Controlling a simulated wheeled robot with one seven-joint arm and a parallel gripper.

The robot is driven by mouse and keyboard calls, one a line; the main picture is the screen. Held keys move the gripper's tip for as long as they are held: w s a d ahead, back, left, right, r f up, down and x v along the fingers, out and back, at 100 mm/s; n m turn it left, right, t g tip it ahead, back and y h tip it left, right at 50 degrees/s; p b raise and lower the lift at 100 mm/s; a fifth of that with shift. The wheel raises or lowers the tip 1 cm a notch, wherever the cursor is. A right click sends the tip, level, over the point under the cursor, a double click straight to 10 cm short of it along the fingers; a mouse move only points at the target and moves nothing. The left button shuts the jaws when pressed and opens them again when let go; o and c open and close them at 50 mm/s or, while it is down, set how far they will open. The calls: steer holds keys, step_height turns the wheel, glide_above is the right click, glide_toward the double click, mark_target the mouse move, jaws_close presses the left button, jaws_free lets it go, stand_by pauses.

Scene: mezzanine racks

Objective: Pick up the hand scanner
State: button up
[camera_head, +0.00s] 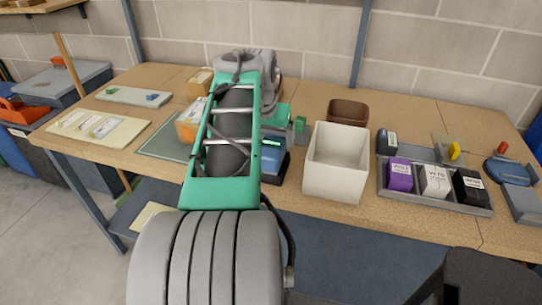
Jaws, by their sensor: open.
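I cannot make out the hand scanner for certain. A blue and dark object (273,167) shows partly beside my arm on the bench; my arm hides much of it, and I cannot tell if it is the scanner. My green and grey arm reaches forward over the bench in the middle of the head view. My gripper (291,126) is open at its far end, and its green parts show just right of the arm, left of the white bin. Most of it is hidden behind the arm, and I see nothing held.
A white bin (335,185) and a brown bin (348,112) stand right of the arm. A grey tray (442,202) holds purple, white and black boxes. An orange box (190,122) stands on a green mat (158,147) to the left. A wall backs the bench.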

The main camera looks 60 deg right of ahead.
mark_target(270, 147)
steer(key=x, duration=0.5)
steer(key=shift+w+f, duration=0.15)
steer(key=shift+f, duration=0.1)
steer(key=shift+f, duration=0.25)
steer(key=shift+c, duration=0.6)
steer(key=c, duration=1.6)
